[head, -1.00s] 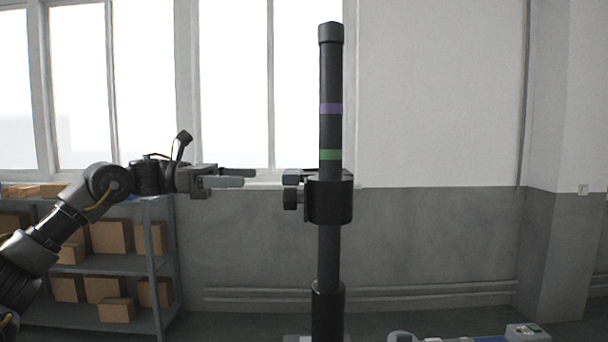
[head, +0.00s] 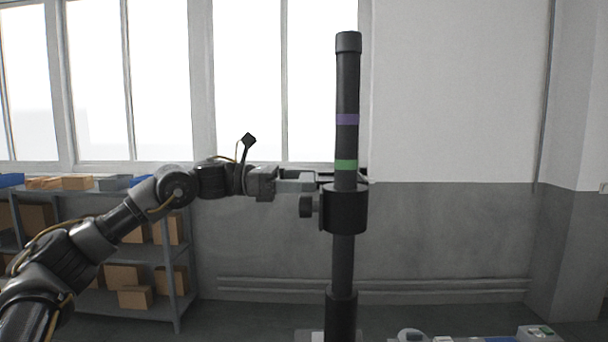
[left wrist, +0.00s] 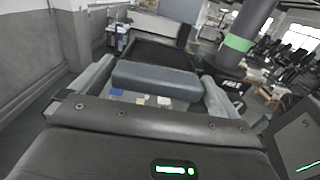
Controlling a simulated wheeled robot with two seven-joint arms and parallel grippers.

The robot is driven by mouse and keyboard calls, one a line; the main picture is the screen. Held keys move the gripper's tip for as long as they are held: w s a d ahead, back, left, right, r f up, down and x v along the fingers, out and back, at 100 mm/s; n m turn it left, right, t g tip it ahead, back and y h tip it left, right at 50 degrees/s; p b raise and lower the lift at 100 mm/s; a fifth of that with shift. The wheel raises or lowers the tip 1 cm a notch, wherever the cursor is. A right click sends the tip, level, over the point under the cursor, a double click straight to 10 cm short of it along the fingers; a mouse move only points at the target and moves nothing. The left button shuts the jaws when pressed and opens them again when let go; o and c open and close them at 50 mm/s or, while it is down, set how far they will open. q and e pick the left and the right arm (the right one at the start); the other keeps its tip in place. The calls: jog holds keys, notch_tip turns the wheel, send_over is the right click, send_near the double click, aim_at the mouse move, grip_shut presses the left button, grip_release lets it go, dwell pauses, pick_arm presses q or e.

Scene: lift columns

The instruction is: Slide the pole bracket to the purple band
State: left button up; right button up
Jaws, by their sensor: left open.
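The black pole bracket (head: 345,208) sits around the upright dark pole (head: 344,262), just below the green band (head: 346,165). The purple band (head: 347,119) is higher on the pole. A round black knob (head: 306,206) sticks out on the bracket's left side. My left gripper (head: 300,181) is open at the bracket's upper left. In the left wrist view, a grey bar (left wrist: 155,79), apparently the bracket's handle, lies between the two spread fingers, with gaps at both sides. The green band shows there too (left wrist: 238,43). My right gripper is not in view.
A shelf (head: 165,252) with cardboard boxes stands at the left behind my arm, under the windows. A low surface with small items (head: 480,338) shows at the bottom right. The space around the upper pole is clear.

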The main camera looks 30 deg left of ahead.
pick_arm(q)
jog(key=shift+w+d, duration=0.2)
jog(key=shift+d, duration=0.05)
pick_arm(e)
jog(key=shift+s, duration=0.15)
